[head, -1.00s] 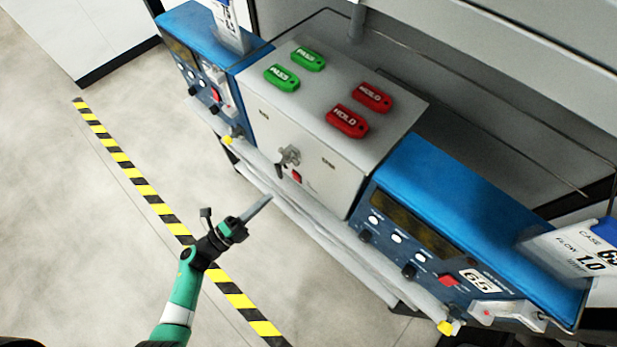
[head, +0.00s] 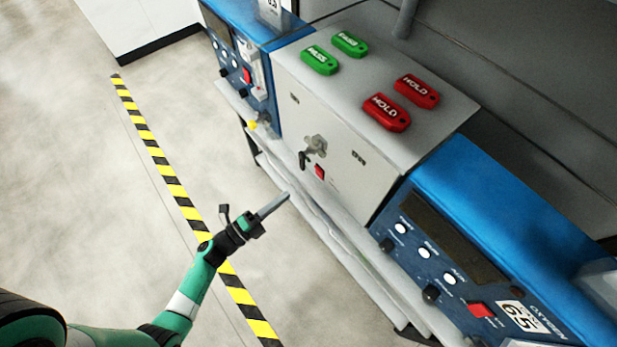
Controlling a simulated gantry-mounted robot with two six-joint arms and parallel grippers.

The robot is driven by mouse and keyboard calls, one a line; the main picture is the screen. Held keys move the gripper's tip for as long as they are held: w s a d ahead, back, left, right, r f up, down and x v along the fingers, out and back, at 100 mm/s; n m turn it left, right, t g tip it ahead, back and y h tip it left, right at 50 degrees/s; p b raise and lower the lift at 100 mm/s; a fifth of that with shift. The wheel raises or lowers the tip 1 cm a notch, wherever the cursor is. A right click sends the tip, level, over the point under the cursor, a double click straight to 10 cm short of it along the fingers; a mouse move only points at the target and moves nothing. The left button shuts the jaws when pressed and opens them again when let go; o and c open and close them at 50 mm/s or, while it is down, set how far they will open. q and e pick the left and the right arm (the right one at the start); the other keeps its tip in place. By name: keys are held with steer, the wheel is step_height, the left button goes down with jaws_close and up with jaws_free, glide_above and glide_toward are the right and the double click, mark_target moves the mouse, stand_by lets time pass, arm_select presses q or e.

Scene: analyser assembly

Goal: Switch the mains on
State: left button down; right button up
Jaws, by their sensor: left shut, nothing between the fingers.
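The grey cabinet (head: 335,185) stands between two blue analysers. On its front is a rotary handle (head: 314,148) with a dark lever pointing down, and a small red switch (head: 319,172) just below and right of it. Whether that switch is on or off is too small to tell. The right blue analyser (head: 500,190) has a red switch (head: 481,310) low on its front; the left one (head: 235,50) has a red switch (head: 247,75) too. My left gripper (head: 288,195) is shut and empty, in front of and below the cabinet face, apart from it. My right gripper is not in view.
Two green PASS tags (head: 320,60) and two red HOLD tags (head: 387,111) lie on the cabinet top. A bench edge (head: 330,235) runs below the units. Yellow-black floor tape (head: 160,160) crosses the open floor at left.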

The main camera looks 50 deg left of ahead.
mark_target(317, 171)
arm_select(q)
steer(key=w, duration=0.3)
steer(key=w+b, duration=0.1)
steer(key=w, duration=0.2)
steer(key=w+r+b, duration=0.1)
steer(key=w, duration=0.2)
steer(key=shift+w+d+r, duration=0.1)
steer(key=shift+w+d, duration=0.25)
steer(key=shift+w, duration=0.05)
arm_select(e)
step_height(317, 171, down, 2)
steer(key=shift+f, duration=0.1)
